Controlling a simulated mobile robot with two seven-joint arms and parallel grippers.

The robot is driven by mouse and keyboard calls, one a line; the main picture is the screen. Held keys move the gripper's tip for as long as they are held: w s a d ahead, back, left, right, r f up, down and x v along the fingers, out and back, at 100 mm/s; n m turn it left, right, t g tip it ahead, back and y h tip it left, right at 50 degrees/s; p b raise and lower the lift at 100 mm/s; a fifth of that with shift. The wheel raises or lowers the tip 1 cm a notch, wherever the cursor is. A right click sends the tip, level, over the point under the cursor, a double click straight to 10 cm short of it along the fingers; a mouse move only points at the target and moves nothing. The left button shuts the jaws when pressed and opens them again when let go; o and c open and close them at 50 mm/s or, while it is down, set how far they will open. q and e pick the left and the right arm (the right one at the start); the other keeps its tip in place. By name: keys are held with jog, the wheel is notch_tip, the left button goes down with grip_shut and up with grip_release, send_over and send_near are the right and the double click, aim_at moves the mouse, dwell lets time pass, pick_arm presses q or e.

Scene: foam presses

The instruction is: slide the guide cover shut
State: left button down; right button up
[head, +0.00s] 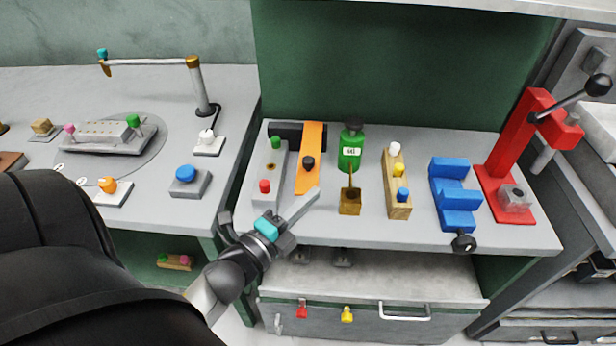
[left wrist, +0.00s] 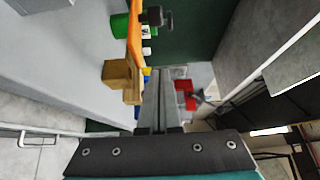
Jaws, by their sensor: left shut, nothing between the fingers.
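The orange plate with a dark knob (head: 312,140) looks like the guide cover. It lies lengthwise on the middle bench, between a grey block with green and red knobs (head: 268,172) and a green bottle (head: 350,150). A black block (head: 284,130) sits behind its left side. My left gripper (head: 314,193) is shut and empty, its fingertips near the front end of the orange plate; I cannot tell whether they touch it. In the left wrist view the fingers (left wrist: 166,72) point past the orange plate (left wrist: 134,38). My right gripper is not in view.
A small brass box (head: 350,202) stands just right of my fingertips. Farther right are a wooden block with knobs (head: 393,200), a blue stepped block (head: 455,195) and a red press (head: 505,190). A drawer (head: 375,325) lies below. The bench front edge is partly clear.

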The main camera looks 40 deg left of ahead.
aim_at(313, 180)
pick_arm(q)
jog(key=w+a, duration=0.1)
jog(key=w, duration=0.1)
jog(key=w+a, duration=0.1)
jog(key=w, duration=0.1)
jog(key=w+a, duration=0.1)
jog(key=w, duration=0.1)
jog(key=shift+w, duration=0.4)
jog(key=shift+s+a, duration=0.1)
jog(key=shift+a, duration=0.15)
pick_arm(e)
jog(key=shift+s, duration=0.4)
pick_arm(q)
jog(key=s+a, duration=0.1)
jog(key=a, duration=0.2)
jog(key=s+a, duration=0.4)
jog(key=a, duration=0.1)
jog(key=shift+s+a+p, duration=0.1)
jog(key=shift+a+p, duration=0.2)
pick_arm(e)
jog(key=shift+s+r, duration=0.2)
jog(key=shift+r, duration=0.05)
pick_arm(q)
jog(key=shift+d, duration=0.1)
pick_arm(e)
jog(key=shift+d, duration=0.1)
